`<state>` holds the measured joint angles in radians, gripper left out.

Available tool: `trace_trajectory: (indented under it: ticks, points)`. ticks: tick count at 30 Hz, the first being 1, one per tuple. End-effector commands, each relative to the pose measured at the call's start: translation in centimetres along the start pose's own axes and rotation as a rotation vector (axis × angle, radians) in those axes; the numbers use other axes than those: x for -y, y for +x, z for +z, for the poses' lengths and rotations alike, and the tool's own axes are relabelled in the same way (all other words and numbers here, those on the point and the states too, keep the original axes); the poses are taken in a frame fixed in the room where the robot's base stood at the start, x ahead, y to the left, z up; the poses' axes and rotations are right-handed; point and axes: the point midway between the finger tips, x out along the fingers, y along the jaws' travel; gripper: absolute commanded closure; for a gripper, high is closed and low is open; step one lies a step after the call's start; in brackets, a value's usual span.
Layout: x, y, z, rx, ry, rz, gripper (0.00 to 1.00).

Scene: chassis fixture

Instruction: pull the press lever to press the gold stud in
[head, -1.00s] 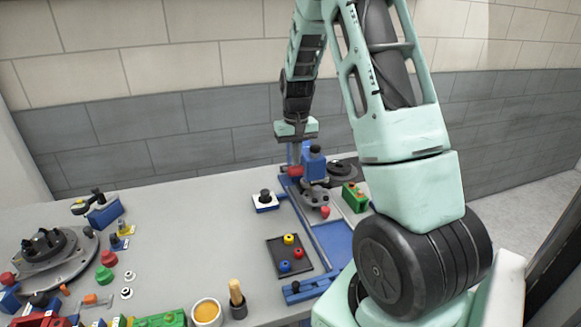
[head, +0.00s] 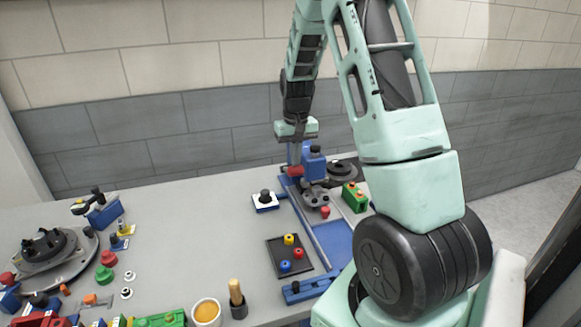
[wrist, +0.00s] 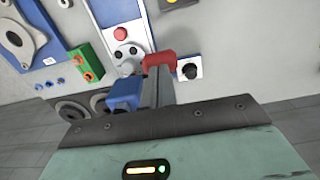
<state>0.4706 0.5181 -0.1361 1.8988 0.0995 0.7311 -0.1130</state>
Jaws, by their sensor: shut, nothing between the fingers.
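The blue press (head: 314,165) stands at the back of the blue fixture; it also shows in the wrist view (wrist: 123,95). Its red lever handle (head: 296,171) is beside my gripper's fingers; in the wrist view the red handle (wrist: 158,60) lies just past the fingertips. My gripper (head: 297,164) points down and is shut with nothing held; its fingers also show in the wrist view (wrist: 157,82). I cannot tell whether they touch the handle. A red knob (head: 325,212) stands in front of the press. I cannot make out the gold stud.
A white block with a black knob (head: 265,200) stands left of the press. A green block (head: 354,196) and a dark round part (head: 341,169) are close on its right. A dark tray (head: 270,258) with coloured pegs lies nearer.

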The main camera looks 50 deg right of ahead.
Motion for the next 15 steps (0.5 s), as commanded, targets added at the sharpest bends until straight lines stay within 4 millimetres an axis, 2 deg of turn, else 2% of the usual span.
trace_trajectory:
  ticks: [15]
  points:
    - [0.0,1.2,0.0,0.0,0.0,0.0,1.0]
